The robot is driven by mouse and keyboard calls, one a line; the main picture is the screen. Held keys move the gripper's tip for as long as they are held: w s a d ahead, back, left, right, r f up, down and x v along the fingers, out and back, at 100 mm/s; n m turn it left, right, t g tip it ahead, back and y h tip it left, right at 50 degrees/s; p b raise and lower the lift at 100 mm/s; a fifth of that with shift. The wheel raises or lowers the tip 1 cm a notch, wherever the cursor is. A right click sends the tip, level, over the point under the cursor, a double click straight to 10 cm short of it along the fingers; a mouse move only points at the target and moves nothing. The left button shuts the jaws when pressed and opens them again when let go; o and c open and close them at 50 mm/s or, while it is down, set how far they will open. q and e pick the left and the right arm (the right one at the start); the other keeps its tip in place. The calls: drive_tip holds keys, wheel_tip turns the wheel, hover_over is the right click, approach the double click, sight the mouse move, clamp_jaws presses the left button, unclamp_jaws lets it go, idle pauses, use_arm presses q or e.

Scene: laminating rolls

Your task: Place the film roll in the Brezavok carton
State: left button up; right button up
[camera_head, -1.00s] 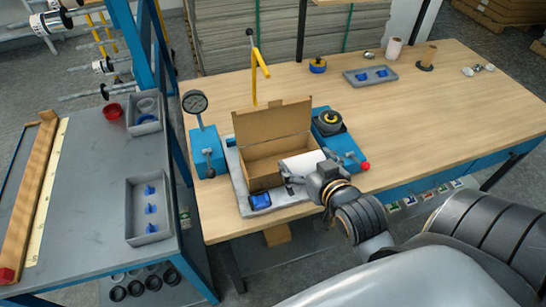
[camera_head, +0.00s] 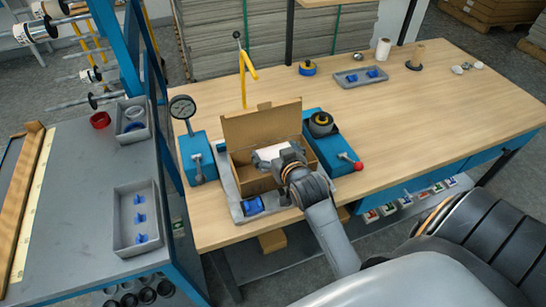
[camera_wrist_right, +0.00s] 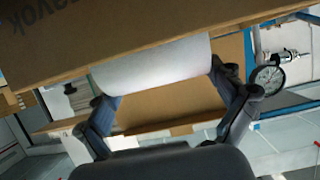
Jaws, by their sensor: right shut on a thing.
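The open cardboard carton (camera_head: 248,184) stands on a grey tray on the wooden table, its back flap raised. Part of its printed lettering shows in the right wrist view (camera_wrist_right: 60,32). The white film roll (camera_head: 270,154) is at the carton's opening, partly hidden by my right gripper (camera_head: 284,164). In the right wrist view my right gripper (camera_wrist_right: 170,98) is shut on the film roll (camera_wrist_right: 155,68), one finger at each end, with a carton wall beside it. I cannot tell how deep the roll sits in the carton. My left gripper is not in view.
A blue device with a dial gauge (camera_head: 183,106) stands left of the carton, and a blue device with a red knob (camera_head: 359,166) stands right. A blue item (camera_head: 252,206) lies at the tray's front. The table's right side is mostly clear.

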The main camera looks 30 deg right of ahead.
drive_tip(key=shift+w+f, duration=0.25)
drive_tip(key=shift+f, duration=1.6)
drive_tip(key=shift+f, duration=0.1)
drive_tip(key=o, duration=1)
drive_tip(key=shift+f, duration=0.1)
drive_tip(key=shift+c, duration=0.2)
drive_tip(key=b+v, duration=0.1)
drive_tip(key=v, duration=1.1)
